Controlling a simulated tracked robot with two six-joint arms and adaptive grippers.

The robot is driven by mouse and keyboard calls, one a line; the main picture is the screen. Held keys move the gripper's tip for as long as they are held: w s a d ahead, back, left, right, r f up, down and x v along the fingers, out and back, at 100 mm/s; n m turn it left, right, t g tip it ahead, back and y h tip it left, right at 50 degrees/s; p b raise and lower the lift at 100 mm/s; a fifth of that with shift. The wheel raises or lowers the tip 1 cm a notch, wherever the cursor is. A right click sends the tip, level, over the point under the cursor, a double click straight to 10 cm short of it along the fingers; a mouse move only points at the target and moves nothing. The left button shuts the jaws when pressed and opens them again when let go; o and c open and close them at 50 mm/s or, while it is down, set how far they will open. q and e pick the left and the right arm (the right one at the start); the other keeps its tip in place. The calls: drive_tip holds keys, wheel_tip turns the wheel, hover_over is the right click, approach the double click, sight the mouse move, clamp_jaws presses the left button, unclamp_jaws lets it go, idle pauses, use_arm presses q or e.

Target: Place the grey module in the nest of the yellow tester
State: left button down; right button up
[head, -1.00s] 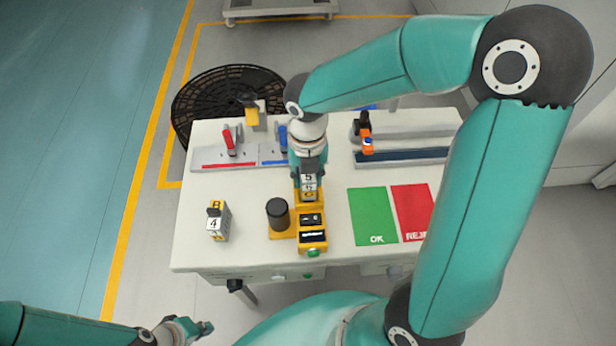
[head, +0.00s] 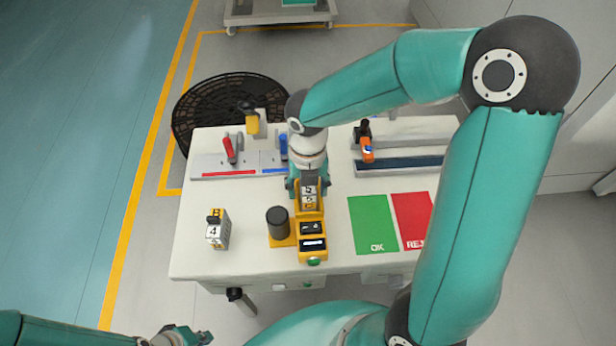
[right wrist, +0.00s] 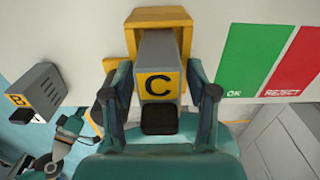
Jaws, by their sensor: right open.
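The grey module (head: 309,193) stands at the back end of the yellow tester (head: 313,246), in its nest as far as I can see. In the right wrist view the module (right wrist: 155,54) shows a yellow label with a black C and a black block, with the yellow nest (right wrist: 160,17) around its far end. My right gripper (head: 307,187) is open, with one finger on each side of the module. In the right wrist view its fingers (right wrist: 160,98) stand apart from the module's sides. My left gripper (head: 185,335) is low at the left, off the table; its jaws are too small to judge.
A second grey module marked B (head: 218,230) stands left of the tester, near a black cylinder (head: 278,221). A green OK mat (head: 372,222) and a red reject mat (head: 411,218) lie to the right. Red and blue handled fixtures stand behind.

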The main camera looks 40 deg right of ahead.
wheel_tip(320, 180, up, 12)
drive_tip(key=shift+r+p, duration=0.1)
drive_tip(key=shift+p, duration=0.25)
idle(0.5)
